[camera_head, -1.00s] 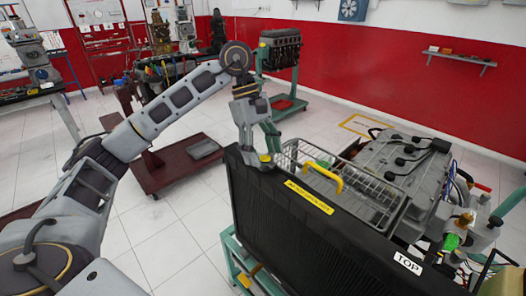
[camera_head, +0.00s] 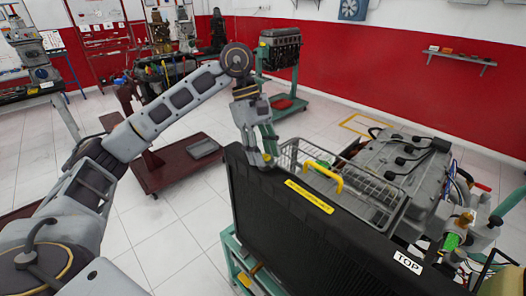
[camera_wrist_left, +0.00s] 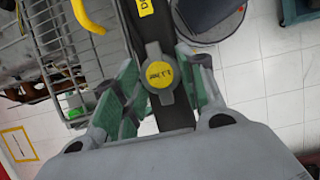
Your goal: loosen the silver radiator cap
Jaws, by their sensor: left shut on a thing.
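The silver radiator cap (camera_wrist_left: 160,72) has a yellow round label and sits on top of the black radiator (camera_head: 300,225), at the end near my left arm. My left gripper (camera_head: 257,155) points down at that end and is shut on the cap. In the left wrist view, its green-padded fingers (camera_wrist_left: 160,80) stand on either side of the cap, whose top face shows between them. In the head view the fingers hide most of the cap. My right gripper is not in view.
A wire basket (camera_head: 372,190) with a yellow handle (camera_head: 325,174) lies just behind the radiator. The engine (camera_head: 405,165) is beyond it. A dark red wheeled base (camera_head: 178,165) stands behind my left arm. Open tiled floor lies left of the radiator.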

